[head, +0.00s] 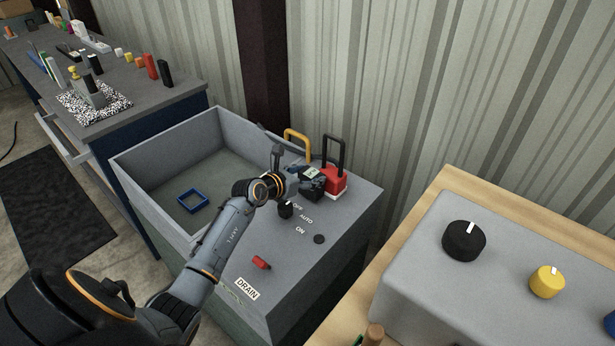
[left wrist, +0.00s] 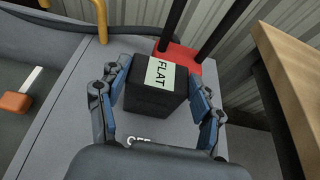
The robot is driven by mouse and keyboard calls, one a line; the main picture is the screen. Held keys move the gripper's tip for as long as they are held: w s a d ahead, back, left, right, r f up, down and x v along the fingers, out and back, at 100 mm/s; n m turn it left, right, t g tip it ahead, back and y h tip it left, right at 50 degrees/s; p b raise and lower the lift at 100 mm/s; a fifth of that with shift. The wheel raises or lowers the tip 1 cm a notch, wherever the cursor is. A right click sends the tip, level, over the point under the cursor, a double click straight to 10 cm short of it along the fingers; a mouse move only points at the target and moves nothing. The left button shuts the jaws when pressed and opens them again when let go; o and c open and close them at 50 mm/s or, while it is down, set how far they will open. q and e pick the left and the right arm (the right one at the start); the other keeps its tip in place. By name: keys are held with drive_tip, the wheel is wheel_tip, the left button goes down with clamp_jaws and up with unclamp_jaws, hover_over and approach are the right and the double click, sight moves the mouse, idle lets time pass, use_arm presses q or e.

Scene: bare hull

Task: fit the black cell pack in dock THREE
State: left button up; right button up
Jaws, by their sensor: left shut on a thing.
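A black block-shaped pack (left wrist: 155,92) with a pale label reading FLAT sits between the fingers of my left gripper (left wrist: 158,108) in the left wrist view. The fingers are shut on its two sides. In the head view my left gripper (head: 306,184) is over the back of the grey counter, and the pack (head: 312,172) shows only in part. I cannot tell whether the pack touches the counter. Just behind it stands a red block (head: 334,181) with a tall black handle; it also shows in the left wrist view (left wrist: 183,58). No dock marked THREE is visible. My right gripper is out of view.
A yellow handle (head: 298,140) stands behind the gripper. A basin (head: 160,165) with a blue square frame (head: 193,200) is to the left. The counter has a black knob (head: 285,210) and a red lever (head: 261,263). A grey console (head: 430,265) is at right.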

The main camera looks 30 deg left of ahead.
use_arm(q)
drive_tip(key=shift+f, duration=0.35)
drive_tip(key=shift+f, duration=0.1)
drive_tip(key=o, duration=1.5)
